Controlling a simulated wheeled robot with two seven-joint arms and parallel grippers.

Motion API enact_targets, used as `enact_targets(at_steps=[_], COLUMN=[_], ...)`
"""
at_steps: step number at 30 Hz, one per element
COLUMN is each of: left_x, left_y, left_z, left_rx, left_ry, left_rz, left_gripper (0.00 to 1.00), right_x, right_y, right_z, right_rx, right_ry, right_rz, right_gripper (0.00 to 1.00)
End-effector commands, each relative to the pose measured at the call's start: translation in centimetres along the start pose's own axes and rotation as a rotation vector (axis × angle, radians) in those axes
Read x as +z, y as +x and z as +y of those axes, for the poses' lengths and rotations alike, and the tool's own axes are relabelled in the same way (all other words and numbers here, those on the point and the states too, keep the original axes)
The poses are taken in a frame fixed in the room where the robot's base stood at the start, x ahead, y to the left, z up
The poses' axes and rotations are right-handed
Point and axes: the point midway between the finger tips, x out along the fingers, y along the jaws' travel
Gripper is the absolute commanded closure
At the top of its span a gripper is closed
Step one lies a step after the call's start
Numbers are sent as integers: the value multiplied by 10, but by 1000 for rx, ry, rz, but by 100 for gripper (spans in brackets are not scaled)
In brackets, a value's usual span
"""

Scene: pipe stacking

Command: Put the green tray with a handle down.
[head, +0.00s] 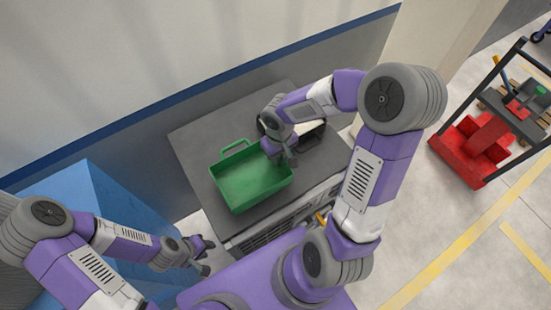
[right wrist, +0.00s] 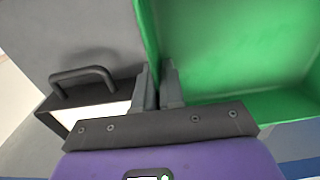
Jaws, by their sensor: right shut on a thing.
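The green tray (head: 250,182) is an open box with a handle (head: 235,147) on its far side. It appears level over the grey top of a cabinet; whether it touches the surface is hard to tell. My right gripper (head: 284,160) is at the tray's right wall. In the right wrist view, the fingers of my right gripper (right wrist: 158,88) are shut on the wall of the green tray (right wrist: 230,50), one on each side. My left gripper (head: 206,256) is empty, its fingers apart, low in front of the cabinet's left corner.
A dark tray with a handle and pale inside (head: 312,132) stands on the grey cabinet top (head: 200,135), partly hidden by my right arm; it also shows in the right wrist view (right wrist: 92,98). A blue box (head: 110,195) stands left.

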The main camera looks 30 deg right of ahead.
Motion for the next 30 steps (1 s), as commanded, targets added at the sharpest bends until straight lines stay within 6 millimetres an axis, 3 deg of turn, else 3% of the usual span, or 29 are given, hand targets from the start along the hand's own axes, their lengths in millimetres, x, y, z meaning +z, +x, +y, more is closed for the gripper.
enact_targets(at_steps=[10, 22, 23, 27, 30], left_x=[-1, -1, -1, -1, -1], left_y=[11, 15, 15, 14, 14], left_z=[-4, -5, -5, -5, -5], left_rx=[0, 0, 0, 0, 0], left_ry=[0, 0, 0, 0, 0], left_rz=[1, 1, 1, 1, 1], left_gripper=[66, 66, 66, 66, 66], right_x=[0, 0, 0, 0, 0], right_y=[40, 45, 45, 44, 44], right_z=[0, 0, 0, 0, 0], right_rx=[-1, 0, 0, 0, 0], right_ry=[-2, -1, -1, -1, -1], right_rz=[-2, 2, 1, 1, 1], right_gripper=[100, 100, 90, 68, 66])
